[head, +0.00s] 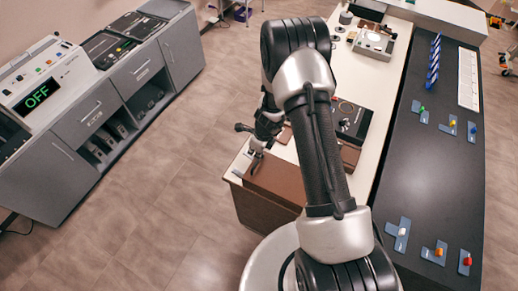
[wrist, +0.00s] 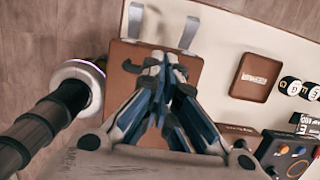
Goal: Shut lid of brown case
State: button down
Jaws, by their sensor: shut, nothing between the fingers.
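The brown case (head: 277,182) lies on the near end of the white-topped counter, partly hidden behind my arm in the head view. Its brown top looks flat there; I cannot tell whether the lid is fully down. In the wrist view the brown case (wrist: 125,88) is below my gripper, with two silver latch-like strips (wrist: 189,32) at its far edge and a dark hooked piece beside the fingers. My gripper (wrist: 166,66) is shut and empty, over the brown surface. In the head view my gripper (head: 257,158) is at the case's left part; contact is unclear.
A small brown labelled box (wrist: 256,76) lies on the counter near the case. A black control box with knobs (head: 351,120) stands behind it. A dark panel with coloured switches (head: 440,160) is at the right. Open floor (head: 180,190) lies to the left.

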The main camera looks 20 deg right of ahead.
jog(key=shift+a+b+x, duration=0.2)
jog(key=shift+b+x, duration=0.55)
jog(key=shift+x, duration=1)
jog(key=shift+w, duration=0.15)
